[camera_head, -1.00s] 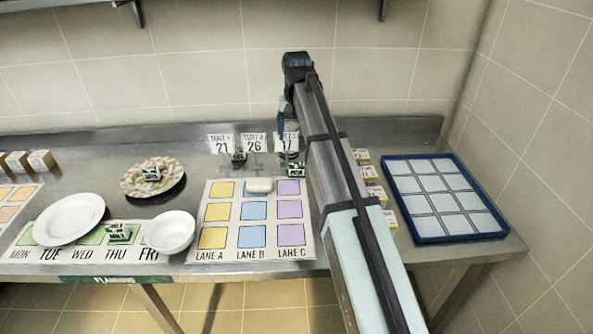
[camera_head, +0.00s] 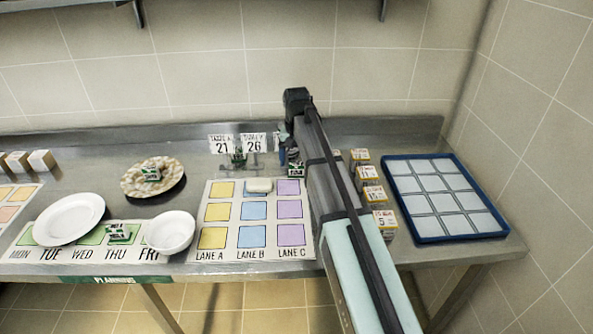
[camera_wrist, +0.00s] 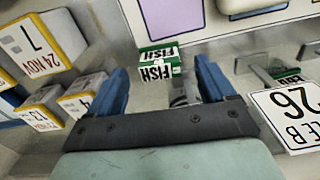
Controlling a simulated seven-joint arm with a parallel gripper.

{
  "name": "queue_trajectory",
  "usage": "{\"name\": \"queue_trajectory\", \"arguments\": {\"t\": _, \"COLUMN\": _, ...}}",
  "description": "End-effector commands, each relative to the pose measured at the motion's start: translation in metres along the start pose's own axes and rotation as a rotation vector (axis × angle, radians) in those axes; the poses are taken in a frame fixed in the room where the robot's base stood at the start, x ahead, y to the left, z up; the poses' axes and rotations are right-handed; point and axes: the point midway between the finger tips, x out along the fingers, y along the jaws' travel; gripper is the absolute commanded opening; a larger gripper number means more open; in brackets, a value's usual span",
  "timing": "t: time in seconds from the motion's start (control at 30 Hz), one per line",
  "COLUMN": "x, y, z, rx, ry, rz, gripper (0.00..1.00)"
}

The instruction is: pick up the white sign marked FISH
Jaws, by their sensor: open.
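The FISH sign (camera_wrist: 157,63) is a small block with white faces lettered FISH and green parts. In the wrist view it lies ahead of my gripper (camera_wrist: 162,76), in the gap between the two blue fingers. The fingers are apart and I see no contact with it; whether they reach down beside it I cannot tell. In the head view a small green and white block (camera_head: 296,169) sits just behind the lane mat, beside my arm, its lettering too small to read. My arm hides most of the gripper there.
Table signs 21 (camera_head: 221,144) and 26 (camera_head: 254,143) stand left of my gripper. Several dated boxes (camera_head: 366,173) stand to its right, before a blue tray (camera_head: 446,237). The lane mat (camera_head: 235,246) lies in front, with a white piece (camera_head: 260,185) on it.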

Motion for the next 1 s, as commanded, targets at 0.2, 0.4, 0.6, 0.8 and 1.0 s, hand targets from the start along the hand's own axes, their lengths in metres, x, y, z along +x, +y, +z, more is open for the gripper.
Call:
{"name": "queue_trajectory", "arguments": {"t": 0.2, "x": 0.031, "y": 0.0, "z": 0.001, "rx": 0.0, "ry": -0.002, "rz": 0.001, "gripper": 0.83}}
{"name": "queue_trajectory", "arguments": {"t": 0.4, "x": 0.039, "y": 0.0, "z": 0.0, "rx": 0.0, "ry": -0.001, "rz": 0.0, "gripper": 0.83}}
{"name": "queue_trajectory", "arguments": {"t": 0.6, "x": 0.039, "y": 0.0, "z": 0.0, "rx": 0.0, "ry": -0.001, "rz": 0.0, "gripper": 0.77}}
{"name": "queue_trajectory", "arguments": {"t": 0.8, "x": 0.038, "y": 0.0, "z": 0.0, "rx": 0.0, "ry": -0.001, "rz": 0.0, "gripper": 0.58}}
{"name": "queue_trajectory", "arguments": {"t": 1.0, "x": 0.038, "y": 0.0, "z": 0.0, "rx": 0.0, "ry": -0.001, "rz": 0.0, "gripper": 0.39}}
